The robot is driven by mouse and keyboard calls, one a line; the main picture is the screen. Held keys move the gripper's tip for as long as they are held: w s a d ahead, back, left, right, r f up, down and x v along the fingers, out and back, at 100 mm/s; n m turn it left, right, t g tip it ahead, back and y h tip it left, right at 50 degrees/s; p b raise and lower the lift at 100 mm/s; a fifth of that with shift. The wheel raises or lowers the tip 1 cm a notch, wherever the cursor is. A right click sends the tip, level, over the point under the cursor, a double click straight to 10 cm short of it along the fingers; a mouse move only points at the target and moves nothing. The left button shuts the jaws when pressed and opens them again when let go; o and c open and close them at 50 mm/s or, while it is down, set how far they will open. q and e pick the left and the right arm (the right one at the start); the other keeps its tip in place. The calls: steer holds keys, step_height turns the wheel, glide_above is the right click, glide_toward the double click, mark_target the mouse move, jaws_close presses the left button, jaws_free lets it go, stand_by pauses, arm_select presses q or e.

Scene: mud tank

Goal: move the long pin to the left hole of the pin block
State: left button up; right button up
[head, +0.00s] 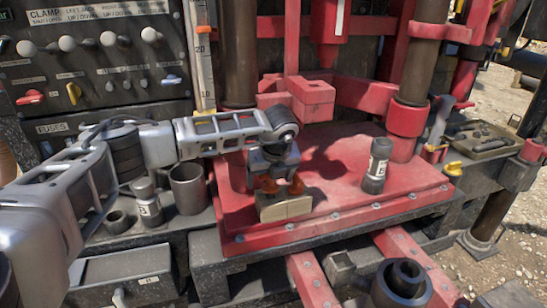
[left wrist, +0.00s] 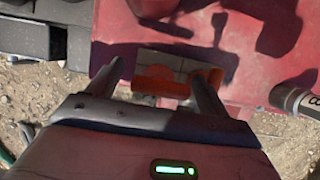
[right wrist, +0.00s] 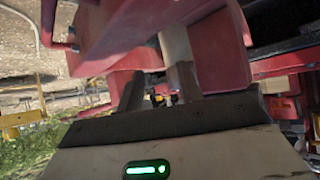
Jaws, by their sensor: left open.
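A tan block (head: 285,209) with two orange-red rounded pieces (head: 296,186) is on the red deck in the head view. It is probably the pin block with its pins, but I cannot tell which piece is the long pin. The left hole cannot be made out. My left gripper (head: 280,170) is directly above the block, pointing down. In the left wrist view the tan block (left wrist: 180,62) shows beyond and between the parted fingers (left wrist: 155,88); contact cannot be judged. My right gripper (right wrist: 158,85) shows only in its wrist view, fingers apart and empty, near red machine parts.
A dark cylinder with a pale band (head: 376,166) stands on the red deck (head: 335,195) right of the block. A labelled cylinder (head: 148,205) and a hollow cup (head: 188,190) stand on the left ledge. A control panel (head: 100,60) and red beams rise behind.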

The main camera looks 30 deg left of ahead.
arm_select(q)
steer(key=b+v, duration=0.1)
steer(key=v, duration=1.5)
steer(key=shift+b, duration=0.35)
steer(key=shift+f, duration=0.1)
